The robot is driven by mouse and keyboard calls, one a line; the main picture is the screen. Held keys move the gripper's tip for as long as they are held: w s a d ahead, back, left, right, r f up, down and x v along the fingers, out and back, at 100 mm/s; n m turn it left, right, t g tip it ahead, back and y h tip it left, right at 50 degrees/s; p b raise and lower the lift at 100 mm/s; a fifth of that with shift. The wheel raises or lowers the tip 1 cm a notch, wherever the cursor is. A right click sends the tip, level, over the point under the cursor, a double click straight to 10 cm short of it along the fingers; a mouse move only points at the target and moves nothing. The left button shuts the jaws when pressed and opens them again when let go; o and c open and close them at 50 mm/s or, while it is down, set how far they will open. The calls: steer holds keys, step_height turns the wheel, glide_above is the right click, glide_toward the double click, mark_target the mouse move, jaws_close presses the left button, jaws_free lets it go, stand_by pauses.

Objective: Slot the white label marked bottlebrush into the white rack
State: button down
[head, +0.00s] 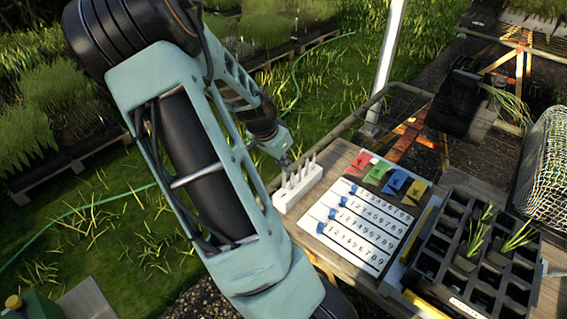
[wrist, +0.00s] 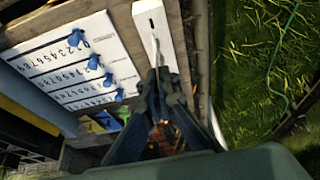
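The white rack (head: 291,203) stands at the left edge of the bench, with several thin upright white labels (head: 303,168) along it. It also shows in the wrist view (wrist: 150,12), where one slot near its top end is empty. My gripper (head: 285,160) is just above the rack. In the wrist view its fingers (wrist: 161,80) are close together on a thin white label (wrist: 157,50) that projects towards the rack. No writing on any label is readable. Whether the held label's tip touches the rack is unclear, and my fingers hide part of the rack.
A white numbered board (head: 350,225) with blue sliders lies right of the rack. Red, green, blue and yellow cards (head: 393,181) lie at its far end. A black cell tray (head: 449,255) with a few seedlings is farther right. Grass lies beyond the bench's left edge.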

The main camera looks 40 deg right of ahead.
mark_target(284, 183)
steer(key=shift+f+b, duration=0.6)
steer(key=shift+f, duration=0.25)
steer(key=shift+f, duration=0.4)
steer(key=shift+f+b, duration=2.35)
steer(key=shift+f, duration=0.3)
steer(key=shift+f, duration=0.3)
steer(key=c, duration=2.1)
jaws_free()
steer(key=shift+r, duration=0.1)
steer(key=v, duration=1.2)
